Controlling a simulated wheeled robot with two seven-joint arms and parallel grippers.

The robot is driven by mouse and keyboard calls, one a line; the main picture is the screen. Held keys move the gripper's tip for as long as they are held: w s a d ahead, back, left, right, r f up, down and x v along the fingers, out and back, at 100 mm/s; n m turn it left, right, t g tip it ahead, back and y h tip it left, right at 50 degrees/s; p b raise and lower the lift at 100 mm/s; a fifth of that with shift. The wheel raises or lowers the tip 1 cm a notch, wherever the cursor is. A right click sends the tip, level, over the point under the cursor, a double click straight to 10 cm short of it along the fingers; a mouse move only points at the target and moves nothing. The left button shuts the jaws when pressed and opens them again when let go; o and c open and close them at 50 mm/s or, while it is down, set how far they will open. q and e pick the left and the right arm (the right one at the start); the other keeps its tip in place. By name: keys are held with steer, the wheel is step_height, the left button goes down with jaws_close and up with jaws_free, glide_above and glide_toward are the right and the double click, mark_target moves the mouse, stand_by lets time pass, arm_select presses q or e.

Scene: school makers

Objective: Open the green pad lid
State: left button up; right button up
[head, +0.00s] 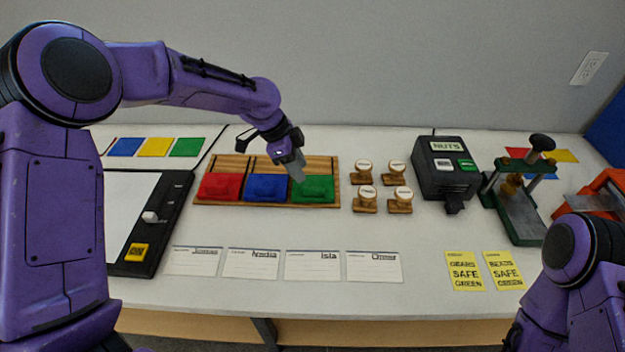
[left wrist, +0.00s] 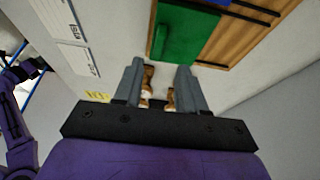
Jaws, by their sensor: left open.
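The green pad (head: 313,190) is the rightmost of three pads on a wooden tray (head: 328,161), and its lid looks shut. My left gripper (head: 298,176) is above the back left part of the green pad, pointing down. In the left wrist view the green pad (left wrist: 185,35) lies beyond the fingers, and a raised strip shows on its edge. The left gripper (left wrist: 158,75) is open, with nothing between its fingers that I can tell it holds. Whether a finger touches the lid cannot be told. My right gripper is out of view; only part of that arm shows at the lower right.
A blue pad (head: 266,187) and a red pad (head: 220,187) sit left of the green one. Several wooden stamps (head: 366,200) stand just right of the tray. A black box (head: 446,168) and a green press (head: 518,205) stand farther right. Name cards (head: 312,266) lie in front.

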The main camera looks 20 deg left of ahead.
mark_target(312, 188)
arm_select(q)
steer(key=f, duration=0.1)
steer(key=d+f, duration=0.2)
steer(key=shift+s+f, duration=0.1)
steer(key=shift+s, duration=0.15)
steer(key=f, duration=0.1)
steer(key=w+f, duration=0.1)
steer(key=d+f, duration=0.1)
steer(key=f, duration=0.1)
steer(key=shift+w+p, duration=0.3)
steer(key=shift+p, duration=0.1)
steer(key=shift+s+r, duration=0.2)
steer(key=shift+s, duration=0.1)
steer(key=shift+w+f, duration=0.1)
jaws_close()
